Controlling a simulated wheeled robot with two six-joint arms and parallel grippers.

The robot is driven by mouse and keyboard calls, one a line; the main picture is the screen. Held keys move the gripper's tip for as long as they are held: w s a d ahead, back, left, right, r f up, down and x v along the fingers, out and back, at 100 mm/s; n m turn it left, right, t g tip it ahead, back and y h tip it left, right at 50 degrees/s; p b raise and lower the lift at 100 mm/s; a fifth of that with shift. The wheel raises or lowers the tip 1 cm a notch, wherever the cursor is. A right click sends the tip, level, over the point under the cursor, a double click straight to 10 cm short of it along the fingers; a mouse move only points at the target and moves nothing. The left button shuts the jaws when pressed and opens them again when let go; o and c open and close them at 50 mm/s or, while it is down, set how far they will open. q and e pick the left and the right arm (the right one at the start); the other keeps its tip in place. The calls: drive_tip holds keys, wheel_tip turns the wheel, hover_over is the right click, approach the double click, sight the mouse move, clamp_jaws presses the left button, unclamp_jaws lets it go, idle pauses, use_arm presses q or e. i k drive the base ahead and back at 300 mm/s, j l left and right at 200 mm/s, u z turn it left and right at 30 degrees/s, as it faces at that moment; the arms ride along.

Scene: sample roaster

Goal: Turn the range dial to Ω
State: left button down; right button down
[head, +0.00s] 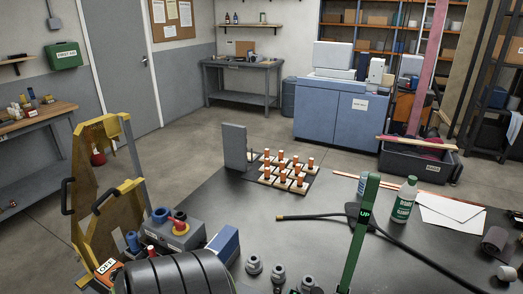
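I cannot make out a range dial or an Ω mark in the head view. A grey box with a red knob (179,228) on top stands at the lower left, beside a blue ring-shaped part (161,215). A small orange and white OFF label (105,267) shows near it. Whether any of these belongs to the dial's device, I cannot tell. Neither of my grippers shows in the head view.
A yellow frame (88,190) with black handles rises at left; a black ribbed cylinder (175,272) is in front. On the dark table stand a grey upright panel (234,147), orange-topped pegs (283,172), a green UP strip (364,218), a black cable (408,255) and a green bottle (404,200).

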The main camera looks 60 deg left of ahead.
sight(114, 272)
drive_tip(key=u, duration=2.1)
